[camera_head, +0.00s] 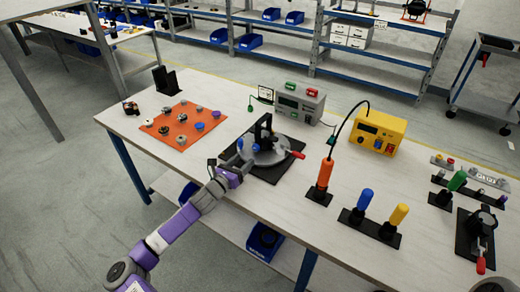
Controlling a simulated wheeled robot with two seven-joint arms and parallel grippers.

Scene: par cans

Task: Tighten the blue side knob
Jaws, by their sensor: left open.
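A black fixture with an upright bracket (264,130) stands on a grey round disc (272,155) on a black base plate. A small blue knob (240,145) shows at the left side of the fixture, just beyond my left gripper (241,161). My left gripper is open, at the near left edge of the disc. The view is too small to tell whether its fingers touch the knob. Another small blue part shows beside the bracket. A red-ended handle (296,154) sticks out to the right. My right gripper is not in view.
An orange mat (160,137) with several small parts lies to the left. A grey box (299,100) and a yellow box (378,131) stand behind. An orange-handled tool (325,175) and blue and yellow handles (399,215) stand to the right. Bare tabletop lies between mat and fixture.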

